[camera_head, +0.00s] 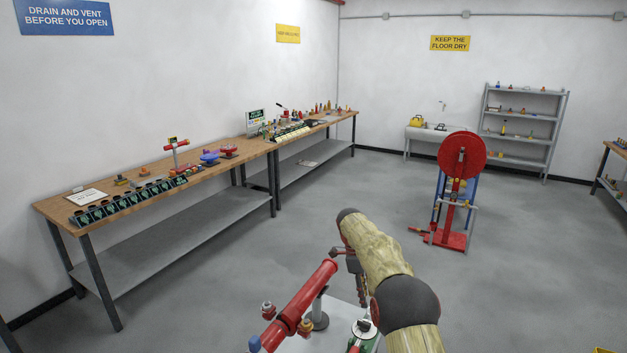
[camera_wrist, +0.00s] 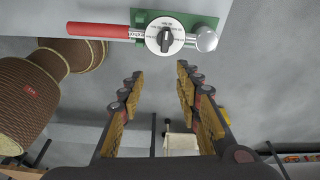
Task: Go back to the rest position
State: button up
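My gripper (camera_wrist: 157,80) is open in the wrist view, its two yellow-padded fingers apart with nothing between them. In the head view my arm reaches forward from the bottom, and the gripper (camera_head: 357,280) is small and partly hidden behind it. A white round dial with a black knob (camera_wrist: 165,36) on a green plate shows beyond the fingertips, apart from them. The dial also shows at the bottom of the head view (camera_head: 363,328). A red handle (camera_wrist: 97,30) lies left of the dial.
A red pipe (camera_head: 305,298) stands on a support left of my arm. A long workbench (camera_head: 150,197) with valves and parts runs along the left wall. A red reel stand (camera_head: 462,158) is ahead right, before a sink and grey shelves (camera_head: 520,125). Open floor (camera_head: 350,185) lies between.

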jog(key=s+d+r+n+t+y, duration=0.1)
jog(key=s+r+n+t+y, duration=0.15)
jog(key=s+r+n, duration=1.45)
jog(key=s+r+n+t, duration=0.2)
jog(key=s+n+t, duration=0.2)
jog(key=s, duration=2.9)
jog(key=shift+s+n+b, duration=0.3)
jog(key=shift+n, duration=0.4)
jog(key=shift+a+r, duration=0.1)
jog(key=shift+c, duration=0.5)
